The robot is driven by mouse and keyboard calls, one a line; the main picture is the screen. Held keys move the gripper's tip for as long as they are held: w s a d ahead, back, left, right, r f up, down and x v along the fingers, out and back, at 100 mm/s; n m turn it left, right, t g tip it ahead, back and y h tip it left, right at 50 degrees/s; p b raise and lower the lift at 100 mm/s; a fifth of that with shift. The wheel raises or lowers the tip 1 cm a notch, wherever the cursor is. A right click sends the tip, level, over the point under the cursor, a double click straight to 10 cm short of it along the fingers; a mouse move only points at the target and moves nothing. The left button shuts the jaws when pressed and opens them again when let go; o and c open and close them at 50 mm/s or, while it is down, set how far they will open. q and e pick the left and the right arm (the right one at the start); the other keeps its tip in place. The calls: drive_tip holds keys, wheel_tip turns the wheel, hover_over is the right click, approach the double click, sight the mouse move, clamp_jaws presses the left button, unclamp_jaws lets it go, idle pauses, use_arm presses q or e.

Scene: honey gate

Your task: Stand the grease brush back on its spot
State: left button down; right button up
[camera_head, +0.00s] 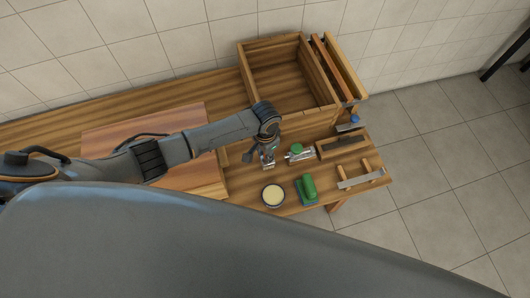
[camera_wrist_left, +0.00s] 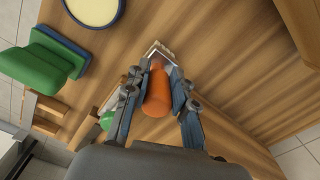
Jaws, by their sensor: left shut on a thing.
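My left gripper (camera_head: 268,163) is over the bench, between the wooden board and the green-capped bottle. In the left wrist view its two fingers (camera_wrist_left: 157,85) are closed on the grease brush (camera_wrist_left: 157,92). The brush has an orange handle, a metal collar and pale bristles. The handle end is nearer the wrist camera and the bristles point away from it, past the fingertips. I cannot tell whether the bristles touch the bench. No marked spot for the brush can be made out. My right gripper is not in view.
A large open wooden box (camera_head: 245,68) is behind. A reddish board (camera_head: 150,125) lies left, below my arm.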

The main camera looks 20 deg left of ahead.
use_arm(q)
drive_tip(key=shift+f, duration=0.4)
drive_tip(key=c, duration=1)
unclamp_jaws()
drive_tip(key=shift+c, duration=0.2)
wheel_tip(320, 180, up, 8)
drive_tip(key=p, duration=0.8)
